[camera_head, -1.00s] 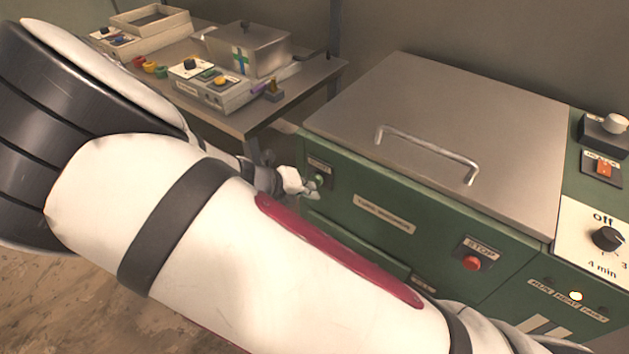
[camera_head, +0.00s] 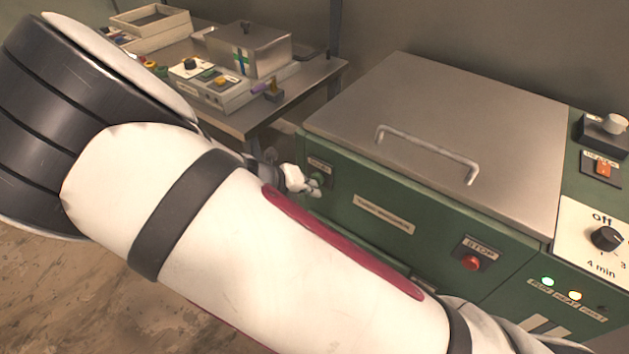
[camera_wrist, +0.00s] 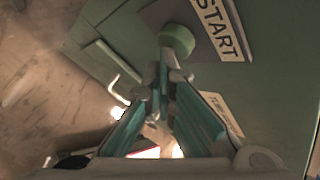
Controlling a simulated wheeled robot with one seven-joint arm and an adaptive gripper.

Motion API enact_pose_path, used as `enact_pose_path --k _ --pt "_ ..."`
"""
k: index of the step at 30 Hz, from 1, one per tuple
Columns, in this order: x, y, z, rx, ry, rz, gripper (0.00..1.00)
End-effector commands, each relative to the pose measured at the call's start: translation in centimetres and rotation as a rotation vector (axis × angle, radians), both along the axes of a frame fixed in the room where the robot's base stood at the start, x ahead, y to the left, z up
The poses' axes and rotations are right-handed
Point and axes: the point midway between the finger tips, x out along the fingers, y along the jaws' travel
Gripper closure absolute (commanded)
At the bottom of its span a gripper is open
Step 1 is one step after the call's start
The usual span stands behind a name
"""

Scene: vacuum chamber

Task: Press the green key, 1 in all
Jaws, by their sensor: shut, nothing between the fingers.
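The green key (camera_wrist: 177,40) is a round button on a dark plate marked START, on the front of the green machine (camera_head: 385,215). In the head view the key (camera_head: 318,179) is partly covered by my gripper (camera_head: 313,188). In the wrist view my gripper (camera_wrist: 168,80) is shut and empty, with its fingertips right at the lower edge of the key. I cannot tell whether they touch it or whether the key is pushed in. A green-white lamp (camera_head: 547,281) over the RUN label and a warm lamp (camera_head: 575,295) over the HEAT label are lit.
A red STOP button (camera_head: 471,263) is farther right on the same front. The machine has a steel lid (camera_head: 440,120) with a handle (camera_head: 428,153). A side table (camera_head: 318,75) at the back left holds a steel box (camera_head: 262,50) and a control box (camera_head: 215,90).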

Motion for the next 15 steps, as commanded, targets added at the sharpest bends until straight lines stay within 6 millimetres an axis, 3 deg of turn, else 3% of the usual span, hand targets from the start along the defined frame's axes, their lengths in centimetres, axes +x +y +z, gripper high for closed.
enact_pose_path --k 15 --pt "-1.3 1.0 0.1 0.000 0.000 0.000 1.00"
